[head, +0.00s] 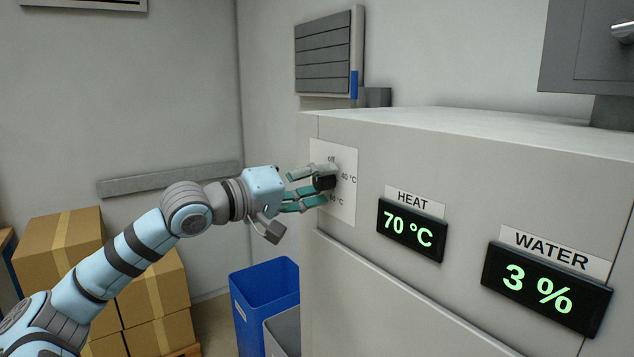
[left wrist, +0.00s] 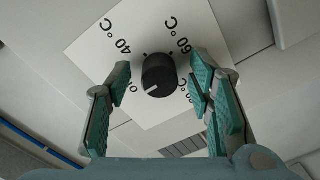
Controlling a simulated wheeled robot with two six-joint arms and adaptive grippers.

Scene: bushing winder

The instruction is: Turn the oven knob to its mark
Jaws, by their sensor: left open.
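The oven knob (head: 324,183) is black and round, on a white dial plate (head: 347,205) on the front of the grey cabinet. In the left wrist view the knob (left wrist: 159,72) has a white pointer line at its lower left, toward a label partly hidden by a finger. Labels 40 °C and 60 °C are readable on the plate. In the left wrist view gaps show between the fingers and the knob. My right gripper is not in view.
The cabinet has a HEAT display (head: 411,230) reading 70 °C and a WATER display (head: 546,288) reading 3 %. A blue bin (head: 262,298) stands below my left gripper. Cardboard boxes (head: 62,248) are stacked at the left. A vented panel (head: 325,55) is on the wall behind.

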